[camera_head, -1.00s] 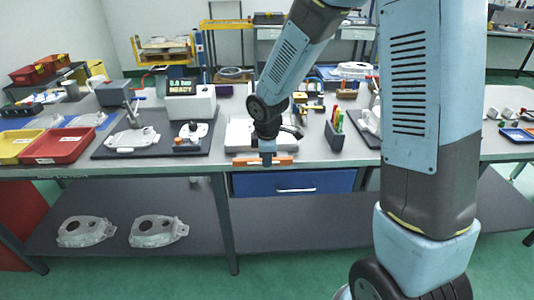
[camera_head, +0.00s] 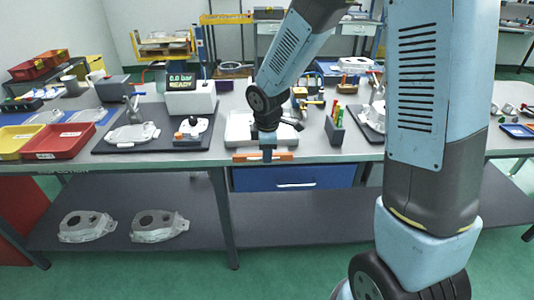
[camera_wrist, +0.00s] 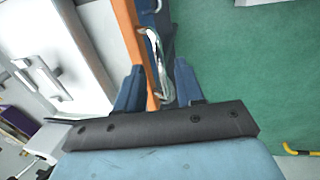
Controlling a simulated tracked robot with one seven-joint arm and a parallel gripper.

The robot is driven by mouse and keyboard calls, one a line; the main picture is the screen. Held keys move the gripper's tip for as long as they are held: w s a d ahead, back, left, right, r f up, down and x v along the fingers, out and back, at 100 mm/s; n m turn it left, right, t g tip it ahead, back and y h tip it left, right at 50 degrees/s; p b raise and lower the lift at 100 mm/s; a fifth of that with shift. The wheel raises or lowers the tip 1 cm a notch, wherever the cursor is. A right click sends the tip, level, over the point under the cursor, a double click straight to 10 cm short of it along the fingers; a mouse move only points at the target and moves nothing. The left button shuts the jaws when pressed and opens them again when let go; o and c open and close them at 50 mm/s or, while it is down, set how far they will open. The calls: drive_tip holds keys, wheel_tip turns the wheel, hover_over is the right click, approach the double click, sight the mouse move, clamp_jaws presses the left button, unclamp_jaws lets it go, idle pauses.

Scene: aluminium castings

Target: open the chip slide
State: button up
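The blue drawer (camera_head: 272,179), seemingly the chip slide, sits under the bench top with its front closed flush. Its silver bar handle (camera_head: 296,186) is on the front. In the head view my gripper (camera_head: 267,155) points down at the bench's front edge, above and left of the handle; its fingertips are hard to make out there. In the wrist view my gripper (camera_wrist: 158,66) has its two fingers apart, with the handle (camera_wrist: 154,48) showing between them. An orange strip (camera_wrist: 133,35) runs beside the handle. I cannot tell the depth between fingertips and handle; no grip shows.
The orange strip (camera_head: 281,156) is at the bench edge above the drawer. A white tray (camera_head: 237,127) and a grey holder with coloured pens (camera_head: 334,131) stand on the bench behind. Castings (camera_head: 159,226) lie on the lower shelf. Green floor in front of the drawer is clear.

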wheel_tip(320, 180, up, 12)
drive_tip(key=s, duration=0.2)
drive_tip(key=shift+s, duration=0.25)
drive_tip(key=shift+r, duration=0.15)
drive_tip(key=s+d+r+m+t, duration=0.1)
drive_tip(key=s+d+r+m, duration=0.5)
drive_tip(key=s+d+m, duration=0.2)
drive_tip(key=s+d+r+m+t, duration=0.2)
drive_tip(key=s+d+r+m, duration=0.4)
drive_tip(key=s+d+m, duration=0.3)
drive_tip(key=shift+s+d+m, duration=0.3)
drive_tip(key=shift+s, duration=0.9)
drive_tip(key=shift+r, duration=0.1)
